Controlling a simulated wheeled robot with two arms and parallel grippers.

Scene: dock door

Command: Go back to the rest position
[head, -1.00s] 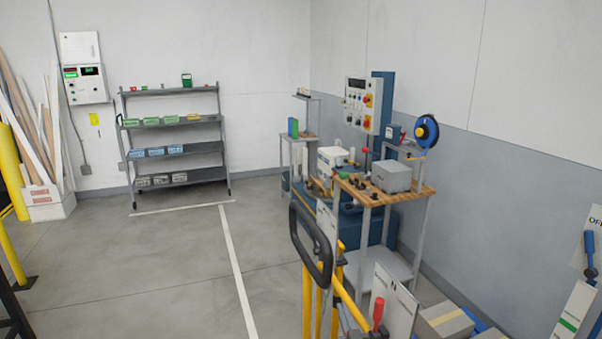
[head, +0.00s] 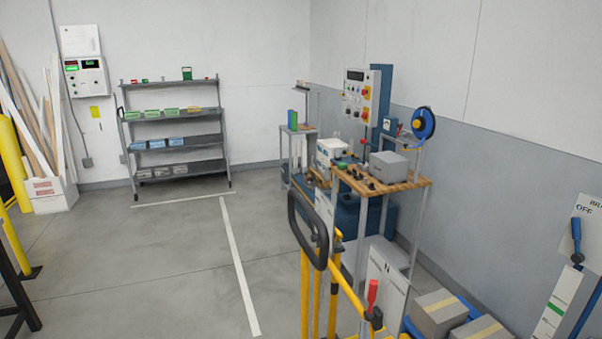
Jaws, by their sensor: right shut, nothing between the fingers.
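Neither of my grippers shows in the head view, so I cannot see how the arms are held. The task line names no object. The view looks across a concrete floor to a grey wall, with a metal shelf rack (head: 176,133) at the back.
A black loop handle (head: 308,229) on yellow posts stands close in front. Behind it are a wood-topped stand (head: 420,184) with a grey box (head: 388,165) and a control panel (head: 360,96). Cardboard boxes (head: 438,312) and a blue lever (head: 576,240) are at right. Open floor (head: 130,265) lies left.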

